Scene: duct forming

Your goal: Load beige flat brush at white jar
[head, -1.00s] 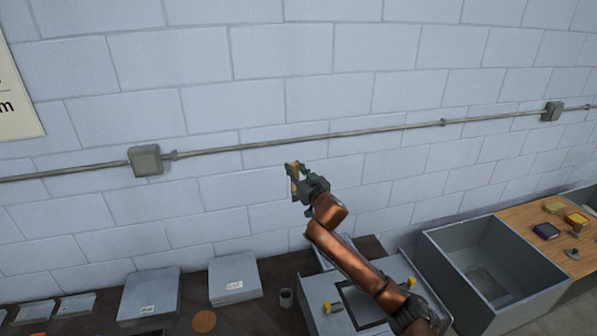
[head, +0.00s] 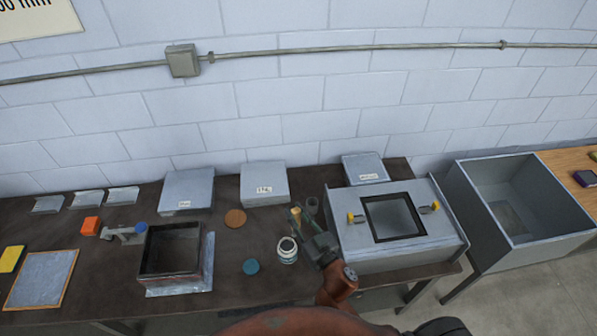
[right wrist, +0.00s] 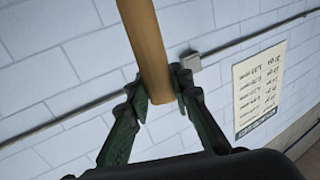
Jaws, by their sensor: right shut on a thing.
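In the right wrist view both fingertips (right wrist: 162,97) pinch the brush's round tan handle (right wrist: 152,48), which runs up out of the picture. The bristles are not visible there. I cannot tell whether the brush touches the jar. My left gripper is not in view.
A grey box with a framed opening (head: 345,240) and yellow knobs stands right of the jar. A small grey cup (head: 312,204) is close behind the gripper. A teal disc (head: 250,267), a brown disc (head: 235,219) and an open dark box (head: 168,254) lie left.

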